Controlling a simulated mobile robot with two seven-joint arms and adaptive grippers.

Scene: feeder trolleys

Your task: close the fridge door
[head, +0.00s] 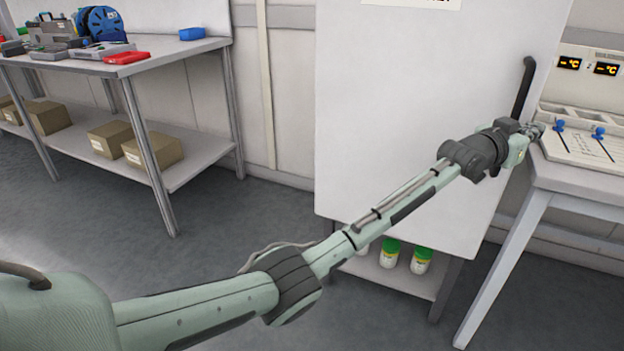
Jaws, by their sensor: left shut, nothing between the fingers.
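The fridge door (400,110) is a large, plain white panel in the middle of the head view. A dark vertical handle (524,88) is near its right edge. My left arm reaches across the front of the door from the lower left. My left gripper (536,131) is shut and empty by the door's right edge, just below the handle. I cannot tell whether it touches the door. The door's edge and any gap to the fridge body are not clear from here. My right gripper is not in view.
A bench (560,180) with blue-knobbed sliders and temperature displays (588,67) stands close on the right. Green-lidded jars (422,260) sit on a low shelf under the door. A grey table (170,48) with tools, and boxes below, is at left. Floor between is clear.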

